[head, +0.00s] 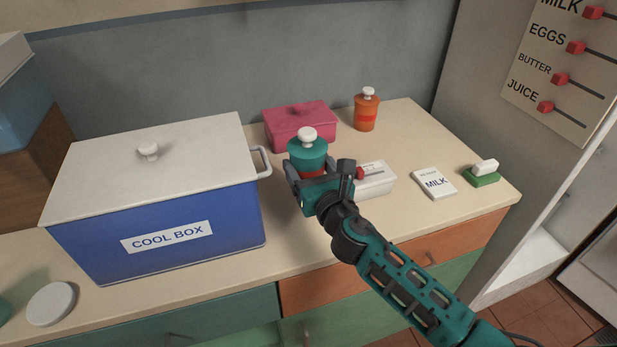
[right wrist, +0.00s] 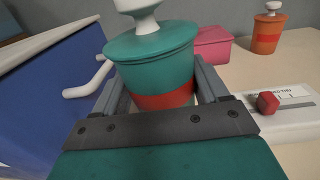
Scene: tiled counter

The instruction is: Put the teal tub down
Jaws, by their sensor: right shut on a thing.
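The teal tub (head: 308,153) has a white knob on its lid and a red band low on its side. My right gripper (head: 309,180) is shut on it, one finger on each side. In the right wrist view the tub (right wrist: 155,62) stands upright between the fingers of the gripper (right wrist: 155,95). It is beside the right end of the blue cool box. Its base is hidden by the gripper, so I cannot tell whether it touches the counter (head: 400,131). My left gripper is not in view.
The cool box (head: 165,237) with its side handle (head: 263,162) is close on the left. A pink box (head: 290,119) is behind, an orange tub (head: 366,112) back right. A white box with a red slider (head: 376,184) is right. A milk card (head: 434,183) lies farther right, with clear counter around it.

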